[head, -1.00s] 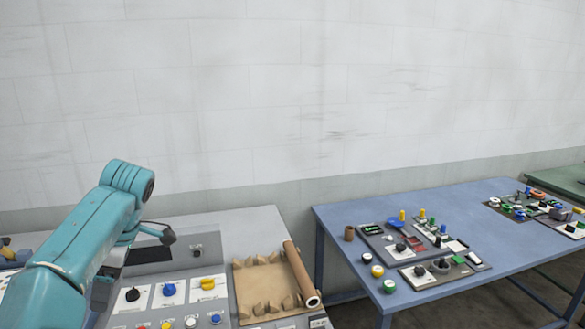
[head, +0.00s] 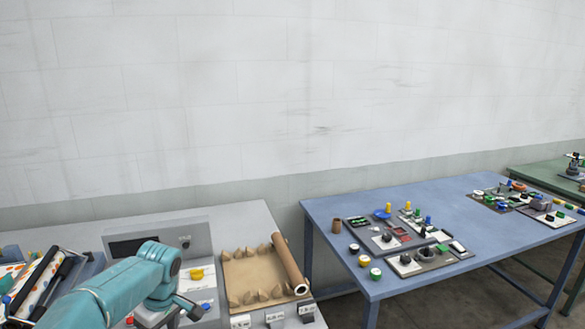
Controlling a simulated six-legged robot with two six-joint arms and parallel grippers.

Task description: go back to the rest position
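My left arm comes in from the lower left of the head view, over the grey press console (head: 240,213). Its grey and dark end, my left gripper (head: 186,307), hangs low over the console's buttons, near the bottom edge. Its fingers are too small and partly hidden, so I cannot tell whether it is open or shut. I see nothing clearly held. My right gripper is not in view.
A brown tray (head: 243,270) with a cardboard roll (head: 290,262) lies right of the arm. A yellow knob (head: 197,274) shows beside it. A blue table (head: 330,207) with several control panels stands to the right. A green table (head: 540,175) is behind.

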